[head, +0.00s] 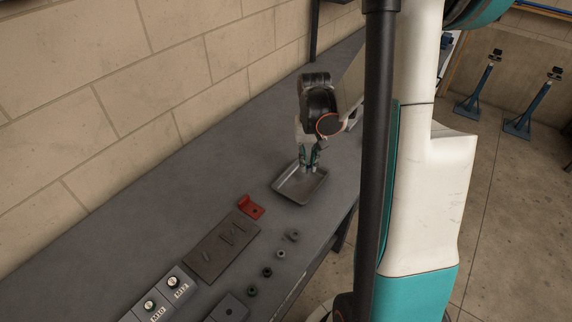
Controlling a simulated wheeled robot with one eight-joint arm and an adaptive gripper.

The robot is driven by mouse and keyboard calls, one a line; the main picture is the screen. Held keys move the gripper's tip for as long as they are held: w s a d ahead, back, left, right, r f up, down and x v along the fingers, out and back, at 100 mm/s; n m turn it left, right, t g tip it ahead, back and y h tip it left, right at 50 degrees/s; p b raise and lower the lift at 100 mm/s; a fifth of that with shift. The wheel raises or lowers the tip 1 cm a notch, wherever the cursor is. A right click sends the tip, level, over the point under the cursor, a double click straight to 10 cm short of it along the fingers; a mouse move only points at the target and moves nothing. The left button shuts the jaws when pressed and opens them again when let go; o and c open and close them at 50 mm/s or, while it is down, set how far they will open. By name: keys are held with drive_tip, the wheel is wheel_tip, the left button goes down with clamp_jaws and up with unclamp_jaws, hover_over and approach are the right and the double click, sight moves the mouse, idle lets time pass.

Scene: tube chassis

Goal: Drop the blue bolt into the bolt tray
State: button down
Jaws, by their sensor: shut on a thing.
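The bolt tray (296,187) is a shallow grey metal tray on the dark bench, in the middle of the head view. My gripper (309,165) points down over the back part of the tray, with its fingertips at or just above the tray floor. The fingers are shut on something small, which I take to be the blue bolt. The bolt itself is too small and too hidden by the fingers to make out. I cannot tell whether it touches the tray. The visible tray floor looks empty.
A red bracket (251,207) and a dark slotted plate (224,245) lie nearer on the bench. Several small dark nuts or bushings (267,271) stand in a row beside them. Labelled grey blocks (176,286) sit at the near left. A block wall runs behind the bench.

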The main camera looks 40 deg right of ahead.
drive_tip(key=shift+w+d+f, duration=0.1)
drive_tip(key=shift+w+d, duration=0.15)
drive_tip(key=shift+w, duration=0.05)
drive_tip(key=b, duration=0.4)
hover_over(306, 185)
wheel_tip(306, 185, down, 6)
drive_tip(key=shift+d+r, duration=0.1)
drive_tip(key=shift+r, duration=0.05)
drive_tip(key=c, duration=1.5)
unclamp_jaws()
drive_tip(key=shift+r, duration=0.1)
wheel_tip(306, 185, up, 12)
drive_tip(key=shift+f, duration=0.1)
